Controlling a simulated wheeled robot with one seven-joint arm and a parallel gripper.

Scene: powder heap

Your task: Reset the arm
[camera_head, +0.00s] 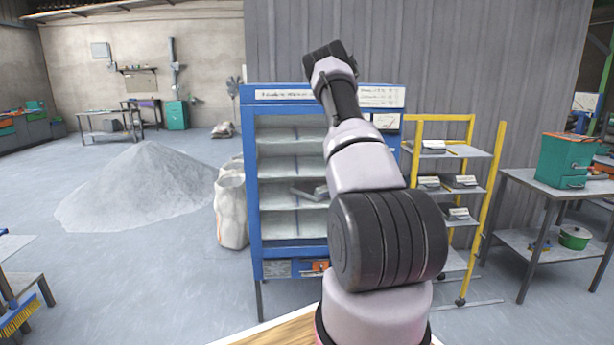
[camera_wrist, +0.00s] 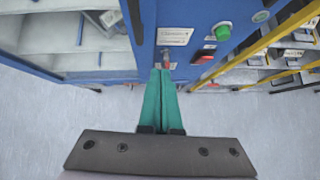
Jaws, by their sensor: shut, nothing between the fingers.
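My arm rises in front of the blue-framed cabinet (camera_head: 253,180) in the head view and bends at the top. My gripper (camera_wrist: 163,75) shows in the wrist view with its two teal fingers together and nothing between them. The fingertips point at the cabinet's blue panel (camera_wrist: 175,15), just below a white label (camera_wrist: 174,36) and close to a small red and metal part (camera_wrist: 166,63). I cannot tell whether they touch it. In the head view the fingers are not clearly visible; my arm covers part of the cabinet.
A green button (camera_wrist: 222,32) and a red switch (camera_wrist: 204,57) sit right of the fingers. A yellow-framed rack (camera_head: 496,180) and a workbench (camera_head: 540,184) stand right of the cabinet. White sacks (camera_head: 231,210) and a grey powder heap (camera_head: 145,185) lie left, with open floor around.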

